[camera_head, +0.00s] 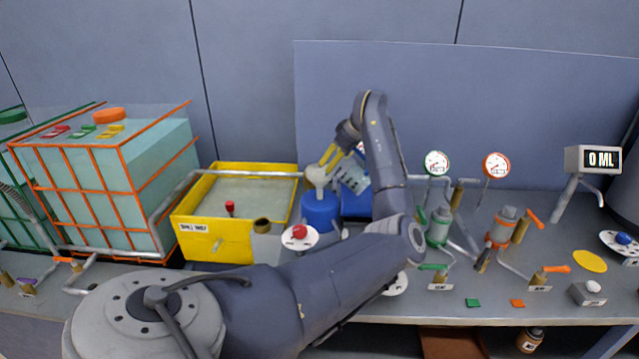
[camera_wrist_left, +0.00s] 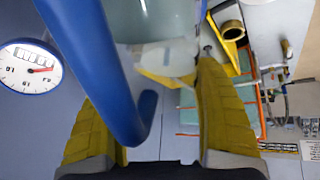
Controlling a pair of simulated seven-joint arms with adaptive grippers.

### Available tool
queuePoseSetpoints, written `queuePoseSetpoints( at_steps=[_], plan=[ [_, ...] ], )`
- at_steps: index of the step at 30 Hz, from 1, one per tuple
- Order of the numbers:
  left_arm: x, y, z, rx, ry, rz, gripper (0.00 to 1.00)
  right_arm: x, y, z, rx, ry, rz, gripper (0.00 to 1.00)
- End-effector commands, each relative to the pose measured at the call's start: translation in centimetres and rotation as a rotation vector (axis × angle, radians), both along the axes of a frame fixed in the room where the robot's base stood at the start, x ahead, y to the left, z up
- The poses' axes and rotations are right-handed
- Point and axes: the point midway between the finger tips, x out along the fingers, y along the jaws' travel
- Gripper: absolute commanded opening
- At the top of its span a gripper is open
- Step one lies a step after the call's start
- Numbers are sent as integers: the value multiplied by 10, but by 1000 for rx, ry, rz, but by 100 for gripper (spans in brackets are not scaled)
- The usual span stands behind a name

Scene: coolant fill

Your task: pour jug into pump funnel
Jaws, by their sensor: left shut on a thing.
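My left gripper (camera_head: 340,160) reaches to the back middle of the bench, its yellow fingers beside a clear piece with marks and blue parts. In the left wrist view the jug's thick blue handle (camera_wrist_left: 105,65) passes between the yellow fingers of the left gripper (camera_wrist_left: 165,110). Part of a clear body shows behind it. The jug's mouth and fill level are hidden. A green pump (camera_head: 439,226) and an orange pump (camera_head: 503,226) stand to the right, each with a grey top; I cannot tell which funnel is meant. My right gripper is out of view.
A yellow spill tray (camera_head: 186,222) and an orange-framed tank (camera_head: 125,165) stand left. A blue vessel with a pale top (camera_head: 320,212) is close to the gripper. Dials (camera_head: 437,163), valves and pipes crowd the right. A display (camera_head: 600,159) reads 0 ML.

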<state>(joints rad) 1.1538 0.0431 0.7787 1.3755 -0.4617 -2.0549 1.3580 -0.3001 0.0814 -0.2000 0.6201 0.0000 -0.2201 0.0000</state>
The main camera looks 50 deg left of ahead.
Motion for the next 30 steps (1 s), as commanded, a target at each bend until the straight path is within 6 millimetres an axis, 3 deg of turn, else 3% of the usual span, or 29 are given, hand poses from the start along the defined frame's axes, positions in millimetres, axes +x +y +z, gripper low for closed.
queuePoseSetpoints(
  at_steps=[30],
  plan=[
    [0,2,2,-35,-11,1,20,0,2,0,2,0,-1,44]
  ],
)
